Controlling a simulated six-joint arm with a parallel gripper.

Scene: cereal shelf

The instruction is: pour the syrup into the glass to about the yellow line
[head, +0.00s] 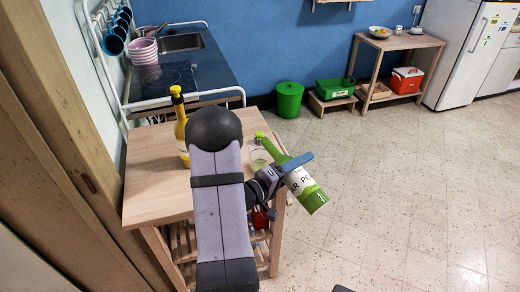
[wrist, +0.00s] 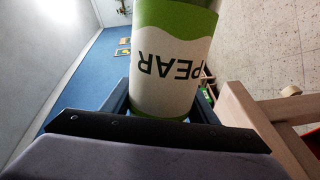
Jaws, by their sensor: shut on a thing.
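A green syrup bottle (head: 306,187) with a white label reading "PEAR" is tilted, its neck toward the upper left and its base toward the lower right. My gripper (head: 292,168) is shut around its body. In the wrist view the bottle (wrist: 170,60) stands between the fingers with its label upside down. A clear glass (head: 257,157) is on the wooden table (head: 155,185), partly hidden by my arm. The bottle's mouth is close to the glass's top in the picture. I cannot make out the yellow line, the syrup level or a stream.
A yellow bottle (head: 180,128) stands on the table, left of my arm. A sink counter (head: 180,70) with stacked pink cups (head: 144,52) lies behind. A green bin (head: 289,98) and a low wooden shelf (head: 405,42) are farther back. The floor at right is clear.

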